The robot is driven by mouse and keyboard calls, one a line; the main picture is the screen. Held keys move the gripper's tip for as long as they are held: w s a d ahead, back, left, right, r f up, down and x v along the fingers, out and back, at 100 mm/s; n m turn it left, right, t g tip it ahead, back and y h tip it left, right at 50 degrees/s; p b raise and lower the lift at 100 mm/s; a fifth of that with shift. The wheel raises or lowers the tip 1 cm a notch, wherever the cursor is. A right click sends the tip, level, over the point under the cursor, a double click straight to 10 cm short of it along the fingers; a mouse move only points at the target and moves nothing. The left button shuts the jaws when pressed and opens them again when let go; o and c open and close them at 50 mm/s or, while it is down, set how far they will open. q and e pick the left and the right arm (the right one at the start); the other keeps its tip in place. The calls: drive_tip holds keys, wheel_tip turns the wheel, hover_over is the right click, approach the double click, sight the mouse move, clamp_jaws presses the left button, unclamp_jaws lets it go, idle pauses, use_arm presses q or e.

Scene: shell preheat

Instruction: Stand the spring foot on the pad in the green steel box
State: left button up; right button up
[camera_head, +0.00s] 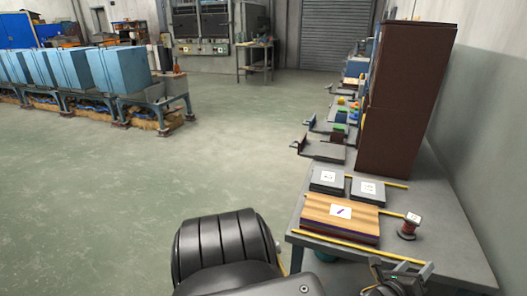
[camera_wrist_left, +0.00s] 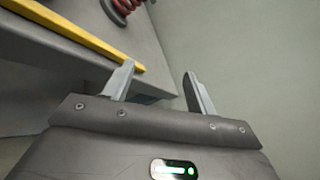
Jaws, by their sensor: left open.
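The spring foot (camera_head: 408,226), a dark red coil with a white label on top, stands upright on the right part of the grey table. Its lower red coil and dark base also show at the top of the left wrist view (camera_wrist_left: 124,8). My left gripper (camera_head: 396,277) is at the table's near edge, in front of the spring foot and apart from it. In the left wrist view its two fingers (camera_wrist_left: 160,75) are spread with nothing between them. I cannot make out the green steel box or its pad clearly. My right gripper is not in view.
The grey table (camera_head: 455,250) carries a striped wooden block (camera_head: 325,222), two labelled dark slabs (camera_head: 328,181) (camera_head: 368,192) and yellow strips (camera_head: 345,248). A tall brown cabinet (camera_head: 405,100) rises behind them. The floor (camera_head: 220,130) to the left is open.

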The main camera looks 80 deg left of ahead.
use_arm(q)
drive_tip(key=s+d+f+n+h, duration=0.3)
drive_tip(key=d+f+n, duration=0.3)
drive_tip(key=n, duration=0.1)
drive_tip(key=s+a+f+n+g+h, duration=0.1)
drive_tip(key=s+f+n+g, duration=0.35)
drive_tip(key=f, duration=0.85)
drive_tip(key=s+f+n+g+h, duration=0.1)
drive_tip(key=s+f+g, duration=0.1)
drive_tip(key=s+f, duration=0.75)
drive_tip(key=s+f+n+g, duration=0.4)
drive_tip(key=s+f, duration=0.7)
drive_tip(key=s, duration=0.5)
drive_tip(key=s+f+n+g, duration=0.4)
drive_tip(key=s+f, duration=0.7)
drive_tip(key=s, duration=0.5)
drive_tip(key=shift+s+a+g+h, duration=0.15)
drive_tip(key=shift+g+h, duration=0.25)
drive_tip(key=shift+g, duration=0.05)
drive_tip(key=shift+o, duration=0.2)
drive_tip(key=shift+s, duration=0.25)
drive_tip(key=o, duration=0.3)
